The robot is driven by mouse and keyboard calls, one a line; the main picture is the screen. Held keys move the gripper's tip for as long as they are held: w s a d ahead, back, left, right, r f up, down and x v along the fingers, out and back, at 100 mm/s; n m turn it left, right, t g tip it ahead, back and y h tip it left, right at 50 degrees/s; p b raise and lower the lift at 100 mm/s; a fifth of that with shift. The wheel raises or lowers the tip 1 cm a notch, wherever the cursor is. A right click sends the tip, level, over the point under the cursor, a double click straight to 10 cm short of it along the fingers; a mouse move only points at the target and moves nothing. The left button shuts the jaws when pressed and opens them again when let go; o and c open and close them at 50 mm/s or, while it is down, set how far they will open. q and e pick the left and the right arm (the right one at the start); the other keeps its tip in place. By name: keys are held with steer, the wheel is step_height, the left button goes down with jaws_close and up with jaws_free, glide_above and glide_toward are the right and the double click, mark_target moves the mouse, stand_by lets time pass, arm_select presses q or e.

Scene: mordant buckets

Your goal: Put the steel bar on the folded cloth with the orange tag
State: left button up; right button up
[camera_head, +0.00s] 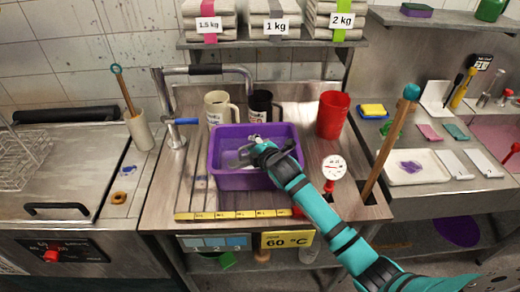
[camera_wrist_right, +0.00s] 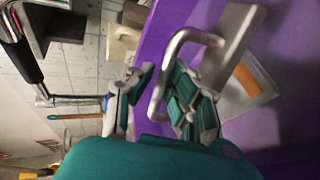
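A purple basin (camera_head: 233,180) stands on the steel counter. In it is a grey steel piece (camera_head: 240,158) with a bent handle, seemingly the steel bar; the right wrist view shows its handle (camera_wrist_right: 158,95). My right gripper (camera_head: 262,142) reaches into the basin. Its fingers (camera_wrist_right: 152,103) are spread apart around the handle. Beside the steel, a pale flat piece with an orange patch (camera_wrist_right: 253,78) shows in the right wrist view; I cannot tell if it is cloth. My left gripper is not in view.
Neighbouring stacks have a pink tag (camera_head: 210,37) and a green tag (camera_head: 338,34). A red cup (camera_head: 332,114) and a long wooden stick (camera_head: 390,143) stand to the right.

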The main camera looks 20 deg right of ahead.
steer(key=b+v, duration=0.1)
steer(key=v, duration=1)
steer(key=shift+s, duration=0.3)
